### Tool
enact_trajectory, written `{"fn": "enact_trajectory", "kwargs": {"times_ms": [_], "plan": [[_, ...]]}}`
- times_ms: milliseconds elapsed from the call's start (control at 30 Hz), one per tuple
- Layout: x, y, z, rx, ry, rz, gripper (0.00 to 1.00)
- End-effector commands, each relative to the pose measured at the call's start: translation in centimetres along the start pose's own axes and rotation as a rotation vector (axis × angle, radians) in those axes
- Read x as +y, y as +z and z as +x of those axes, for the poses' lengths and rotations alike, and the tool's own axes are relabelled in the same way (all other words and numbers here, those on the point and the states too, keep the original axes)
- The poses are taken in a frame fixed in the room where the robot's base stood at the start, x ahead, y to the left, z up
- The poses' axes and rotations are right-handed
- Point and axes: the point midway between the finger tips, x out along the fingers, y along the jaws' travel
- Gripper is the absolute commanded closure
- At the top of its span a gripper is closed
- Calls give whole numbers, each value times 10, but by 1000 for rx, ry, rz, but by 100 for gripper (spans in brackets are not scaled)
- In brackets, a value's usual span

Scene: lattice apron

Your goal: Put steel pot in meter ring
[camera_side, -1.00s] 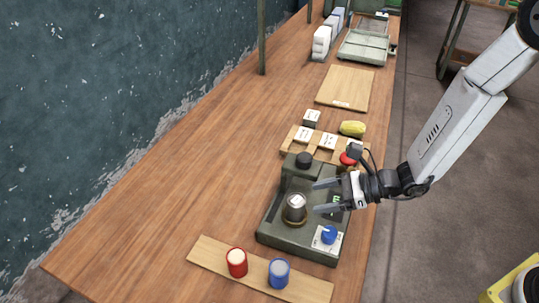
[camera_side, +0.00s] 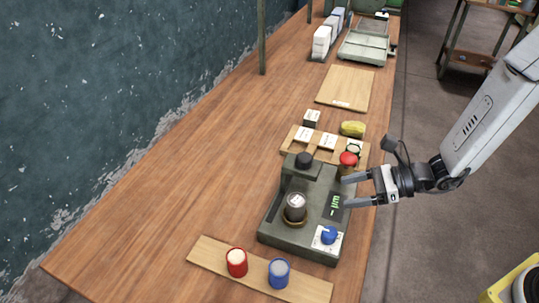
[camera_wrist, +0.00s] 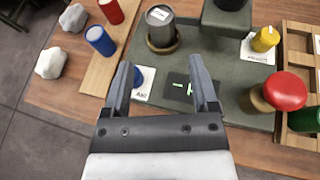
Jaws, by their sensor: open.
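The steel pot (camera_side: 296,205), a dark grey cylinder with a pale label on top, stands upright on the green meter device. It also shows in the wrist view (camera_wrist: 160,24). The meter ring (camera_side: 295,221) is a brown ring around the pot's base; the pot appears to sit within it (camera_wrist: 163,46). My gripper (camera_side: 346,192) is open and empty, at the right edge of the meter, apart from the pot. In the wrist view its two fingers (camera_wrist: 165,80) point toward the meter, with nothing between them.
The meter (camera_side: 290,238) has a blue knob (camera_side: 329,235), a green display and a black-capped column. A red mushroom-shaped knob (camera_wrist: 285,90) is close to my gripper. A board with a red can (camera_side: 237,262) and a blue can (camera_side: 279,271) lies in front. The left tabletop is clear.

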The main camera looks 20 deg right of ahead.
Motion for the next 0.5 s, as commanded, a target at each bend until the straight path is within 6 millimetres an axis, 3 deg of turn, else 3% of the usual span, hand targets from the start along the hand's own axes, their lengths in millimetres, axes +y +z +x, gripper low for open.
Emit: {"fn": "enact_trajectory", "kwargs": {"times_ms": [267, 500], "plan": [[1, 0, 0, 3, 8, -7, 24], [16, 0, -5, 51, 98, -97, 24]]}}
